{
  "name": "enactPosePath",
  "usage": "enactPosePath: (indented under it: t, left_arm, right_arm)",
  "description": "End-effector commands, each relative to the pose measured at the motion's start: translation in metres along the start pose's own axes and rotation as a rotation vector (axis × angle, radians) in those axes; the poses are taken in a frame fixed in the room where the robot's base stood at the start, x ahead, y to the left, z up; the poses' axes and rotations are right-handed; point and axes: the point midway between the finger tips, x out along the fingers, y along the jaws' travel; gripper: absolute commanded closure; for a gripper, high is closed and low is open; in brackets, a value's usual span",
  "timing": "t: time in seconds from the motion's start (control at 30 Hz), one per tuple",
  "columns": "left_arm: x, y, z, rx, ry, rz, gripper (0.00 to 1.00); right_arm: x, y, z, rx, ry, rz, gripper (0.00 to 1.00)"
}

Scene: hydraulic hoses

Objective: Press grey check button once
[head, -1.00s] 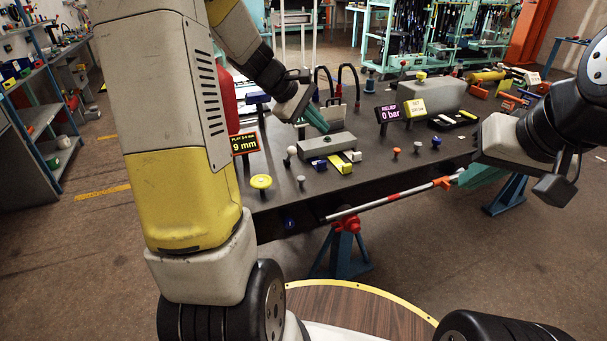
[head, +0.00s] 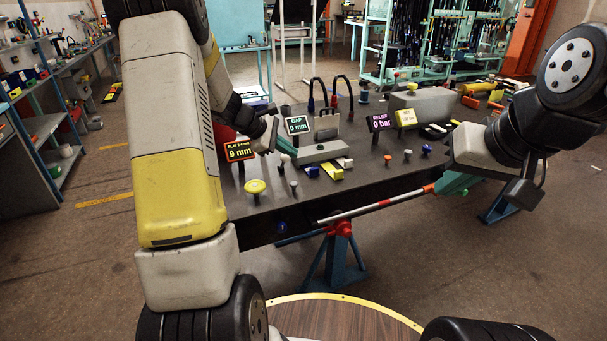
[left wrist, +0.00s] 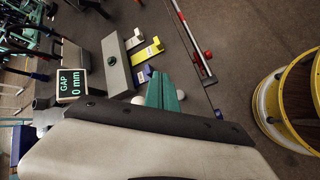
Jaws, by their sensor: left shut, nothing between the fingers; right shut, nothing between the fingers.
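A small grey button (head: 294,187) stands on a short stem near the front left edge of the dark bench (head: 350,185), right of a yellow mushroom button (head: 256,187). A white-topped knob (head: 283,159) stands behind it. My left gripper (head: 282,148) is shut and empty, above the bench behind the grey button, near the white knob; its fingers are mostly hidden in the head view. In the left wrist view its green fingers (left wrist: 162,82) are together, and a pale round knob (left wrist: 138,100) lies beside them. My right gripper (head: 456,184) is shut and empty off the bench's right front corner.
A grey block (head: 318,153) with a green knob stands close to my left gripper. Signs read 9 mm (head: 240,151), GAP 0 mm (head: 298,125) and RELIEF 0 bar (head: 380,122). A grey rod (head: 375,207) runs along the front edge. More knobs (head: 408,154) stand at right.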

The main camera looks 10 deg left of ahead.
Motion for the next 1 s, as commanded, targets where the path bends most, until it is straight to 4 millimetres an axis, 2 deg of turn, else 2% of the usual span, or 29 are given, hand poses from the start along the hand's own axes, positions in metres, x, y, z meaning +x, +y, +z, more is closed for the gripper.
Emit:
enactPosePath:
  t: [0.5, 0.7, 1.0]
  left_arm:
    - [0.046, -0.035, -0.035, -0.001, 0.001, -0.001, 1.00]
    - [0.054, -0.040, -0.040, 0.001, 0.001, -0.001, 1.00]
    - [0.055, -0.041, -0.040, 0.001, 0.001, -0.001, 1.00]
  right_arm:
    - [0.000, 0.000, 0.000, 0.000, 0.000, 0.000, 1.00]
    - [0.000, 0.000, 0.000, 0.000, 0.000, 0.000, 1.00]
    - [0.000, 0.000, 0.000, 0.000, 0.000, 0.000, 1.00]
